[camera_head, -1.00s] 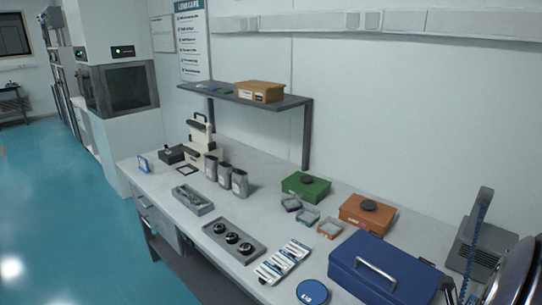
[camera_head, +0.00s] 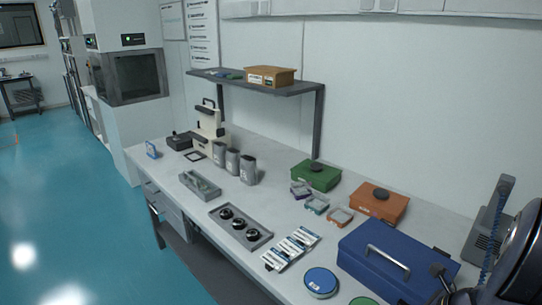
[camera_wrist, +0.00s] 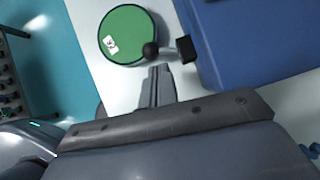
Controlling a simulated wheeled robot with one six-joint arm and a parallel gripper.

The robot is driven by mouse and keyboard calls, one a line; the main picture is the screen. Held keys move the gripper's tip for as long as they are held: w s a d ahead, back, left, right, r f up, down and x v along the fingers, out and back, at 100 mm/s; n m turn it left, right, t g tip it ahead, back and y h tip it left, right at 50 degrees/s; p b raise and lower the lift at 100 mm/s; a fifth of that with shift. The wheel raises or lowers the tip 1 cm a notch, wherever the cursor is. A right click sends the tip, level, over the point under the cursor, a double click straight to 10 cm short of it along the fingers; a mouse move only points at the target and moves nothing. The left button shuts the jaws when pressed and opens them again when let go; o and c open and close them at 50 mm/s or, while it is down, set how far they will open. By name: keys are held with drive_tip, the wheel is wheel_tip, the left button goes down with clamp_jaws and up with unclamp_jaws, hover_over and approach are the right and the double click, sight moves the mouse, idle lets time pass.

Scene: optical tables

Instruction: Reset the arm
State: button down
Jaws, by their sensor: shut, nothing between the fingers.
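My gripper (camera_wrist: 158,75) shows in the middle of the wrist view. Its narrow grey fingers are together with nothing held. A green round disc (camera_wrist: 126,35) with a white label lies on the white table to its upper left, and a blue box (camera_wrist: 260,45) is to its upper right. A small metal piece with a black ball and a black block (camera_wrist: 187,49) shows just beyond the fingers; I cannot tell what it belongs to. In the head view my dark arm (camera_head: 523,262) is at the lower right edge, beside the blue box (camera_head: 365,260).
The long bench (camera_head: 290,215) carries a blue disc (camera_head: 320,282), a tray with black round parts (camera_head: 240,226), white packets (camera_head: 292,247), an orange box (camera_head: 380,205), a green box (camera_head: 316,176) and grey canisters (camera_head: 233,162). A shelf (camera_head: 300,90) stands behind. The blue floor (camera_head: 85,215) at left is clear.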

drive_tip(key=n, duration=0.1)
drive_tip(key=s+d+n+g+y, duration=0.1)
drive_tip(key=n, duration=0.1)
drive_tip(key=shift+s+d+f+b, duration=0.1)
drive_tip(key=shift+d+f+b, duration=0.1)
drive_tip(key=shift+f+b, duration=0.2)
drive_tip(key=shift+s+d+r+y, duration=0.2)
drive_tip(key=shift+s+r+y, duration=0.1)
drive_tip(key=shift+r, duration=0.1)
drive_tip(key=shift+w, duration=0.1)
